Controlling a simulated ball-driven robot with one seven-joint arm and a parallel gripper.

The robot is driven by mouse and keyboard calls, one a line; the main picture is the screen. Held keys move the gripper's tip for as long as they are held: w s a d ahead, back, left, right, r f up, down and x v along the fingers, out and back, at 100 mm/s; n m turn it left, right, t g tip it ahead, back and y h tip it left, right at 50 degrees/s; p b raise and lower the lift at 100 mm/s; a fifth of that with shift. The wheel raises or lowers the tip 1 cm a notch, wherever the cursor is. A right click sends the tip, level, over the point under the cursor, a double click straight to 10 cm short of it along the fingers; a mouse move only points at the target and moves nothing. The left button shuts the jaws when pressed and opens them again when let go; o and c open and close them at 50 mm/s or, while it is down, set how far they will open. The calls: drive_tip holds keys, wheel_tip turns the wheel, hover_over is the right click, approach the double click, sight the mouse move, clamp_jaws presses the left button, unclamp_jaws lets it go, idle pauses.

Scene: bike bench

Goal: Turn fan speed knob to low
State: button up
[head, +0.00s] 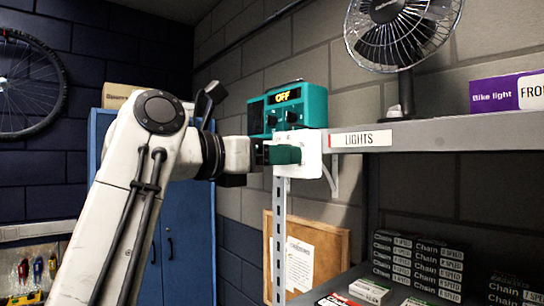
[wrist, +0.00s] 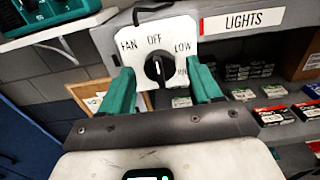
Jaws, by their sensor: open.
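The black fan speed knob (wrist: 158,68) sits on a white plate (wrist: 182,40) marked FAN, OFF and LOW. A lower label at the right is partly hidden by a finger. A pale mark shows on the knob, but its exact setting is hard to read; it seems near OFF. My gripper (wrist: 160,78) is open, with one green finger on each side of the knob and a visible gap to it. In the head view the plate (head: 312,150) is at the shelf's left end, my gripper (head: 284,155) is right in front, and the knob is hidden.
A desk fan (head: 405,30) stands on the shelf (head: 450,130), right of the LIGHTS label (head: 361,139). A teal device reading OFF (head: 290,97) is behind the plate. Stacked chain boxes (head: 420,262) lie below. A blue cabinet (head: 190,235) stands at left.

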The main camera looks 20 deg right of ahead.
drive_tip(key=c, duration=1)
